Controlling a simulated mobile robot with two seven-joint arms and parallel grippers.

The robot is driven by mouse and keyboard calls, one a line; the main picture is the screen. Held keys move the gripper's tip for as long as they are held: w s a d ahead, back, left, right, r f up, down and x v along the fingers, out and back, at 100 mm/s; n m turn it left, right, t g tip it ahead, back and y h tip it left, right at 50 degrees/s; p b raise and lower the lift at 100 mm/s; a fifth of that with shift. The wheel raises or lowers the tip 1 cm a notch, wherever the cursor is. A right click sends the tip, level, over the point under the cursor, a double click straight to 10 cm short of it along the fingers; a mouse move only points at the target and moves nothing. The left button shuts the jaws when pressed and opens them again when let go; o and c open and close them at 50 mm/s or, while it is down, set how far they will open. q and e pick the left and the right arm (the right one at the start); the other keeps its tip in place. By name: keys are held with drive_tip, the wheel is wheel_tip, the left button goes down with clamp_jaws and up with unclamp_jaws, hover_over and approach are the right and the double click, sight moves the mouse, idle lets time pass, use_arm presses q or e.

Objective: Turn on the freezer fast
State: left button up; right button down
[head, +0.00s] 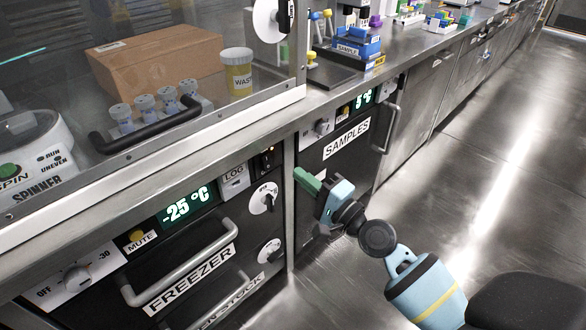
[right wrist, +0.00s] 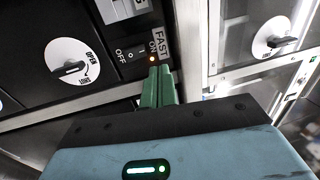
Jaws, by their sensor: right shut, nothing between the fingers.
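The freezer (head: 195,265) is a dark unit at lower left in the head view, with a green display reading -25 °C. Its FAST switch (right wrist: 127,53) is a black rocker marked I and O at the top of the right wrist view. A small amber light (right wrist: 152,59) beside the rocker, by the word ON, glows. In the head view the dark switch panel (head: 267,161) shows small, right of the LOG label. My right gripper (head: 308,181) has green fingers, shut and empty, in front of the panel's right side. In the wrist view its fingertips (right wrist: 158,74) appear just below the light; contact cannot be told.
A lock knob (head: 264,198) sits below the switch. A temperature dial (head: 76,275), a yellow MUTE button (head: 136,236) and a freezer handle (head: 180,268) lie to the left. The SAMPLES unit (head: 345,145) stands to the right.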

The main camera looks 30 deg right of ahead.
drive_tip(key=s, duration=0.1)
drive_tip(key=s+d, duration=0.1)
drive_tip(key=s, duration=0.2)
drive_tip(key=shift+s+d+r, duration=0.15)
drive_tip(key=shift+d+r, duration=0.05)
drive_tip(key=shift+r, duration=0.2)
